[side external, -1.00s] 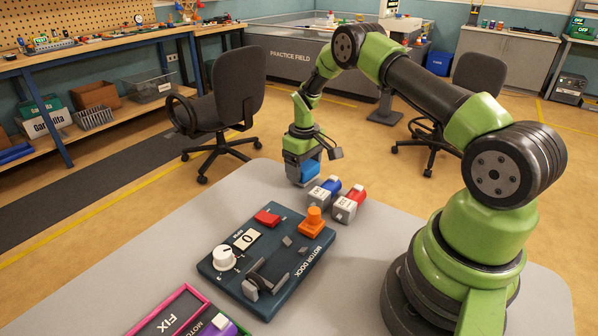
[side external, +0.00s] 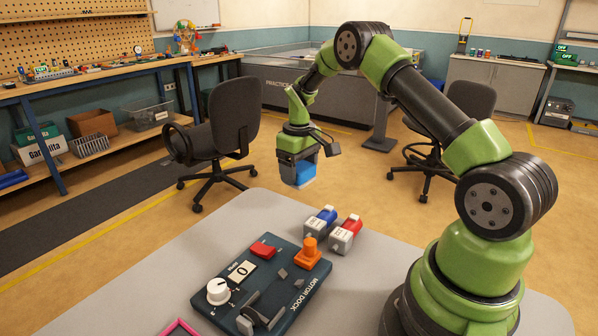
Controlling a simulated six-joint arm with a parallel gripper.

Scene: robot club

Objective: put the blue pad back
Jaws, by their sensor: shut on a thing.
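My gripper (side external: 298,180) hangs over the far edge of the grey table, pointing down. It is shut on a blue block-like pad (side external: 306,169), whose blue side shows between the grey fingers. The pad's lower end is partly hidden by the fingers. The pad appears held clear of the tabletop, above and behind the blue and red motors.
The dark motor dock (side external: 285,305) has a white dial, red block and orange knob. A pink-edged tray (side external: 180,328) is mostly cut off.

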